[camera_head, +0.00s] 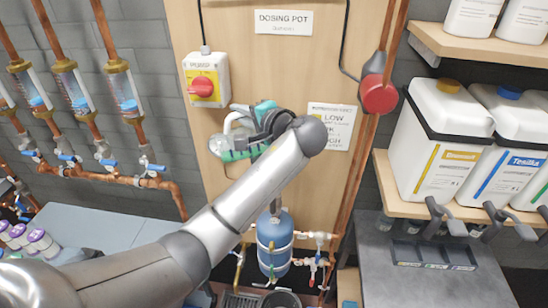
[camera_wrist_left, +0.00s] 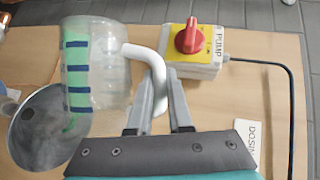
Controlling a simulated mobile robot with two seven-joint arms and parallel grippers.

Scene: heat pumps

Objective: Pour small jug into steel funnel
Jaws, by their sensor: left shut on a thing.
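The small clear jug (camera_head: 238,143) holds green liquid and hangs in front of the wooden board, above the blue vessel. In the left wrist view the jug (camera_wrist_left: 98,65) shows blue marks and a white handle (camera_wrist_left: 152,62). My left gripper (camera_head: 262,118) is shut on this handle; its fingers (camera_wrist_left: 160,112) lie either side of it. In the head view my arm hides the funnel. I cannot tell whether liquid is flowing. My right gripper is not in view.
A blue vessel (camera_head: 274,243) with valves stands below. The red pump switch (camera_head: 204,84) is up left of the jug, and a red knob (camera_head: 379,94) is to the right. White canisters (camera_head: 440,135) stand on a shelf at right. Copper pipes run along both sides.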

